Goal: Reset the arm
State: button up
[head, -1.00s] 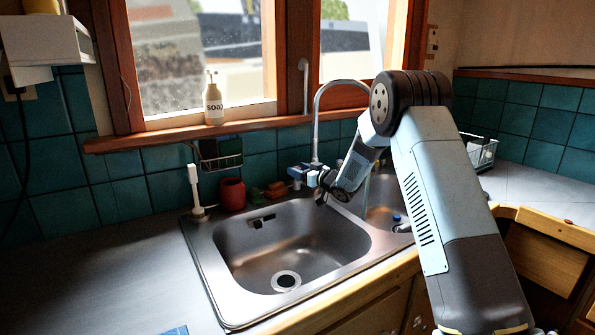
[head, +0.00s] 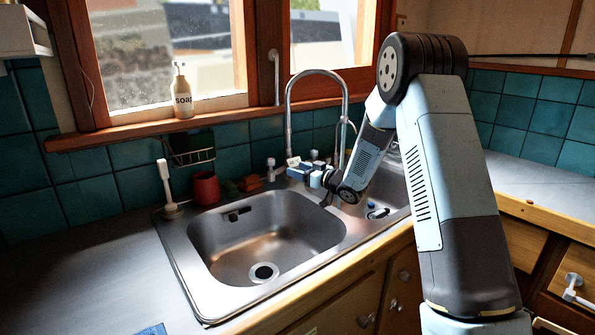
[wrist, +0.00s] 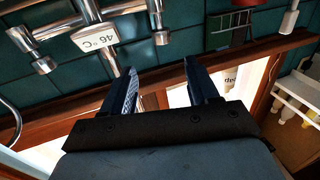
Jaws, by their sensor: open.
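My gripper (head: 318,178) is in front of the mixer tap, at the far side of the sink. In the wrist view my gripper (wrist: 160,78) shows two dark fingers spread apart with nothing between them. The metal tap body (wrist: 85,35) with a white "46 °C" label lies beyond the left finger there. Whether the gripper touches the tap cannot be told. My arm is folded, with its elbow high at the right in the head view and the forearm sloping down to the tap.
A steel sink (head: 180,262) is set in the grey counter (head: 80,250). A tall curved spout (head: 288,110) rises behind the gripper. A soap bottle (head: 182,95) stands on the window sill. A red cup (head: 206,188) and a white brush (head: 165,182) stand behind the sink.

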jog(key=s+d+r+m+t+h, duration=0.2)
jog(key=s+d+r+m+h, duration=0.15)
jog(key=d+r+h, duration=0.55)
jog(key=s+d+r+m+g+h, duration=0.1)
jog(key=s+d+r+h, duration=0.1)
jog(key=s+d+r, duration=0.3)
jog(key=s+d+r+m+h, duration=0.1)
jog(key=s+r+m+h, duration=0.15)
jog(key=s, duration=0.45)
jog(key=s+d+f+m+g, duration=0.1)
jog(key=s+g, duration=0.2)
jog(key=s, duration=1.4)
jog(key=s+d+f+m+g, duration=0.1)
jog(key=s+g, duration=0.3)
jog(key=s, duration=1.3)
jog(key=shift+s+d+f+m, duration=0.15)
jog(key=shift+d+f+m, duration=0.05)
jog(key=shift+d+m, duration=0.1)
